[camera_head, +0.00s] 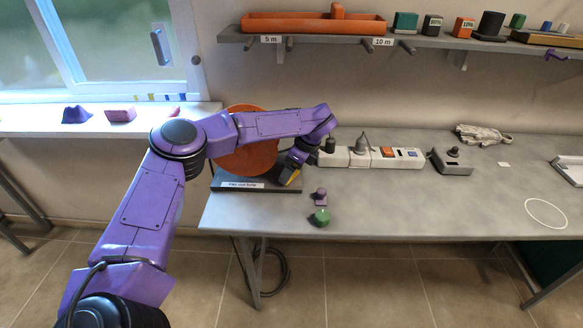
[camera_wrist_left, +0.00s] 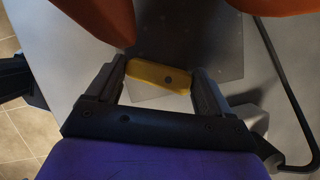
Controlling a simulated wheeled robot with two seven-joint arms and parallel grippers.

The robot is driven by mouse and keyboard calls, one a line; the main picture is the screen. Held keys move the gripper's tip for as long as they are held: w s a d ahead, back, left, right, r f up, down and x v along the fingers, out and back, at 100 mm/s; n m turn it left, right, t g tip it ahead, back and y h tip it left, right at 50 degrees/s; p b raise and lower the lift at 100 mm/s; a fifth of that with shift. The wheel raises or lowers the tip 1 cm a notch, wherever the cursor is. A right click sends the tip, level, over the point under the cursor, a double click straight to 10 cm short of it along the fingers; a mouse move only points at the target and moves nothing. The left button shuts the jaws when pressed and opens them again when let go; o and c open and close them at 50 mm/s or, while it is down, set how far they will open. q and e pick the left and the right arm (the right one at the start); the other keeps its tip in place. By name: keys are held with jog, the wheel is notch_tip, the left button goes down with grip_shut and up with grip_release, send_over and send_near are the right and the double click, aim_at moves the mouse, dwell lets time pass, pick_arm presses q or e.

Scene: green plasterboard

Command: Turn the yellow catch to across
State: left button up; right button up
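In the left wrist view the yellow catch (camera_wrist_left: 158,75) lies nearly crosswise, slightly tilted, over a grey plate. My left gripper (camera_head: 291,172) is down at it, by the right side of the orange disc. In the wrist view the fingers of my left gripper (camera_wrist_left: 161,80) stand wide apart, one at each end of the catch. I cannot tell whether they touch it. My right gripper is not in view.
The orange disc (camera_head: 246,150) stands on a dark labelled base (camera_head: 240,186) at the table's left end. A purple knob (camera_head: 320,195) and a green knob (camera_head: 320,217) are close in front. A white block strip (camera_head: 370,157) is to the right. The table's right middle is mostly clear.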

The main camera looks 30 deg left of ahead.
pick_arm(q)
jog(key=c, duration=0.4)
jog(key=shift+a+f+m+b, duration=0.1)
jog(key=shift+f+m+b, duration=0.15)
jog(key=shift+m+b, duration=0.5)
jog(key=shift+r+t, duration=0.25)
jog(key=shift+t, duration=0.05)
jog(key=o, duration=0.9)
jog(key=shift+o, duration=0.2)
jog(key=b+v, duration=0.2)
jog(key=v, duration=0.8)
jog(key=shift+d+r, duration=0.2)
jog(key=shift+d, duration=0.05)
